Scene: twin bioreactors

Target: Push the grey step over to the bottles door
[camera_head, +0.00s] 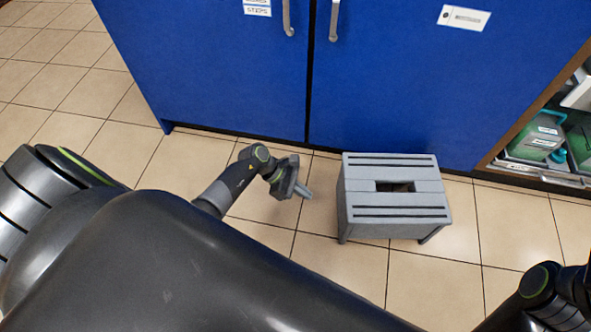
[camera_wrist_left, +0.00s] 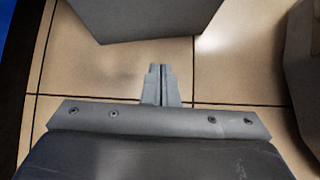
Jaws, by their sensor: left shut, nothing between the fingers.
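The grey step (camera_head: 372,216), a slatted stool with a hand slot in its top, stands upright on the tiled floor in front of the blue cupboard. My left gripper (camera_head: 306,191) is shut and empty, low beside the step's left side, with a small gap between them. In the left wrist view the shut fingertips (camera_wrist_left: 162,70) point toward a grey surface (camera_wrist_left: 150,18), likely the step's side. Two blue doors show, a left one (camera_head: 215,75) and a right one (camera_head: 400,90); I cannot read which is the bottles door. My right gripper is out of view.
An open shelf at the right holds green containers (camera_head: 535,138). The doors have metal handles (camera_head: 334,20), and labels (camera_head: 463,17) too small to read surely. Tiled floor (camera_head: 515,225) is clear right of the step. My right arm shows at the lower right.

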